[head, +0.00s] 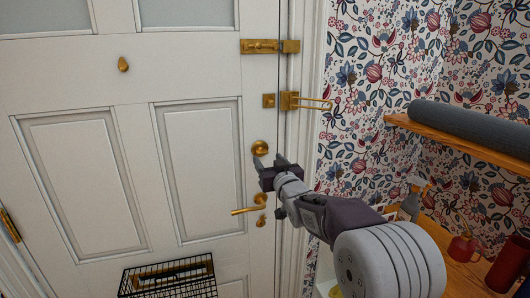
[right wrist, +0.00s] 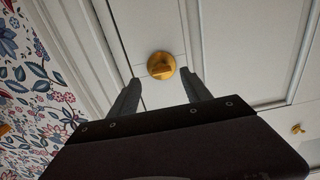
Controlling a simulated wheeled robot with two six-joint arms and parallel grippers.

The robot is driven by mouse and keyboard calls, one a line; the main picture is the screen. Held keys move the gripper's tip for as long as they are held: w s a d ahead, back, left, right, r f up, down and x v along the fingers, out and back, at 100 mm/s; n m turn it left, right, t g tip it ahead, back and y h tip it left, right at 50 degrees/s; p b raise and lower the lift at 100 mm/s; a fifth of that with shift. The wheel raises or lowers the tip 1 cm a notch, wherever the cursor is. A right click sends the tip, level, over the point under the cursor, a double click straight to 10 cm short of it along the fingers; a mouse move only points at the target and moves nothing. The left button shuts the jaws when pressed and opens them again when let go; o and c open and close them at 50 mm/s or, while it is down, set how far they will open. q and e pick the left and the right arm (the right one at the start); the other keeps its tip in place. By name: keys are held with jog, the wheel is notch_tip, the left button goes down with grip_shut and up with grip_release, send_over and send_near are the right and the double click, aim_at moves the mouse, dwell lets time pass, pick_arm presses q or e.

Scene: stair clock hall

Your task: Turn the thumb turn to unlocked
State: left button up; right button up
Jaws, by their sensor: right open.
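The thumb turn (head: 260,148) is a round brass piece on the white door (head: 85,82), near its right edge and above the brass lever handle (head: 249,210). In the right wrist view the thumb turn (right wrist: 161,65) shows a round plate with a raised bar lying roughly across the picture. My right gripper (head: 270,163) is just below and right of it in the head view. In the right wrist view its two fingers (right wrist: 161,80) are apart, with the thumb turn just beyond and between their tips. I see no contact. My left gripper is out of view.
Above the thumb turn are a brass door guard (head: 300,101) and a brass bolt (head: 268,46). A black wire basket (head: 170,278) hangs low on the door. On the right, a wooden shelf (head: 470,145) holds a grey roll (head: 470,128) against the flowered wall.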

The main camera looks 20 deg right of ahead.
aim_at(263, 153)
jog(key=w, duration=0.2)
jog(key=w+p, duration=0.1)
jog(key=w, duration=0.1)
jog(key=shift+w+a+r, duration=0.1)
jog(key=shift+r, duration=0.1)
jog(key=shift+w+f, duration=0.15)
jog(key=shift+w, duration=0.3)
jog(key=shift+s, duration=0.1)
grip_shut()
